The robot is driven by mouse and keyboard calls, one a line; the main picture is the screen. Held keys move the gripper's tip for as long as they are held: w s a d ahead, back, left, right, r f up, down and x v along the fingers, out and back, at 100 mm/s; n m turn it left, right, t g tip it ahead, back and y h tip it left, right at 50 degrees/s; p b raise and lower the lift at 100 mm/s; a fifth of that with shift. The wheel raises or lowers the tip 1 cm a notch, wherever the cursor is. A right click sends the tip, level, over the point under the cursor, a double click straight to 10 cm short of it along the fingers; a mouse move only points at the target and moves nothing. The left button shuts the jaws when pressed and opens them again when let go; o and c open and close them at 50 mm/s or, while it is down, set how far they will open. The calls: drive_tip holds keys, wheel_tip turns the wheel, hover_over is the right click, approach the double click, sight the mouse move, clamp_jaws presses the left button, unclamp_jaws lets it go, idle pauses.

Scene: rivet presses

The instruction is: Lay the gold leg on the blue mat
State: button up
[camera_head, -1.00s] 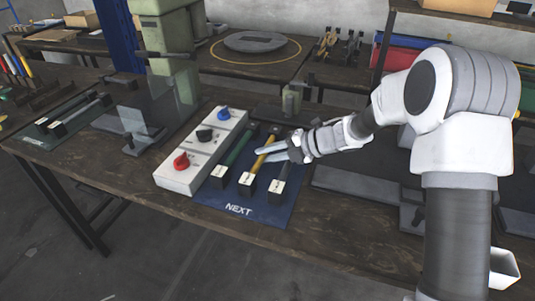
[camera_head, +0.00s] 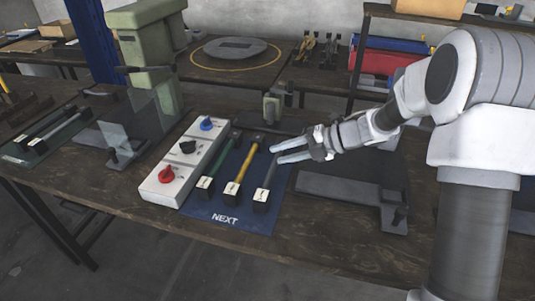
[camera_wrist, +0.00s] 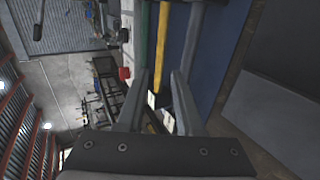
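The gold leg (camera_head: 240,169) lies on the blue mat (camera_head: 252,223), between a green leg (camera_head: 219,163) and a grey leg (camera_head: 267,181). Each leg has a dark block with a pale face at its near end. My gripper (camera_head: 272,152) is open and empty, above the mat's right side by the far end of the grey leg, apart from the gold leg. In the wrist view the gold leg (camera_wrist: 163,45) shows beyond the gap between the open fingers (camera_wrist: 160,80); its lower part is partly hidden.
A white box (camera_head: 168,172) with red, black and blue knobs stands left of the mat. A green press (camera_head: 150,50) is behind it. A dark green mat (camera_head: 20,155) with grey legs lies far left. Grey plates (camera_head: 340,190) lie to the right.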

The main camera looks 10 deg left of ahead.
drive_tip(key=w+d+r+m+t+h, duration=0.2)
drive_tip(key=w+d+r+m+t, duration=0.15)
drive_tip(key=r, duration=0.25)
drive_tip(key=w+d+r+m+t+h, duration=0.25)
drive_tip(key=d+r+m+t, duration=0.2)
drive_tip(key=r, duration=0.25)
drive_tip(key=s+d+r+m+t+h, duration=0.3)
drive_tip(key=d+r+m+t+h, duration=0.15)
drive_tip(key=d+r+m, duration=0.4)
drive_tip(key=s+d+f+m+g+h, duration=0.3)
drive_tip(key=s+d+m+h, duration=0.35)
drive_tip(key=s+m, duration=0.7)
drive_tip(key=s+a+f+m+g+y, duration=0.1)
drive_tip(key=s+f+m+g, duration=0.1)
drive_tip(key=s, duration=0.6)
drive_tip(key=s+f+m+g+y, duration=0.2)
drive_tip(key=s+f+m, duration=0.1)
drive_tip(key=s, duration=0.5)
drive_tip(key=shift+s+a+f+g, duration=0.3)
drive_tip(key=shift+a+g, duration=0.05)
